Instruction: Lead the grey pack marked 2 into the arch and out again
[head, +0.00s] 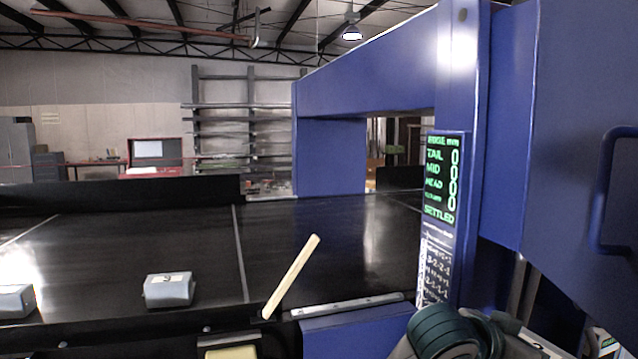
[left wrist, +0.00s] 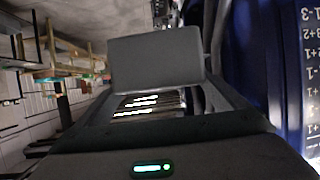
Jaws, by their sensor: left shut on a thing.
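A grey pack (head: 168,290) with a pale label lies on the dark belt at the left; its mark is too small to read. A second grey pack (head: 14,301) is cut by the left edge. The blue arch (head: 330,158) spans the belt, with no pack visible inside. In the left wrist view my left gripper (left wrist: 158,88) is shut on a dark grey block (left wrist: 155,60) with a flat face. I see no mark on it and cannot tell whether it is a pack. The head view does not clearly show either gripper.
The arch's display (head: 445,180) reads SETTLED, with a printed label (head: 436,265) below. A yellowish block (head: 230,352) shows at the bottom.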

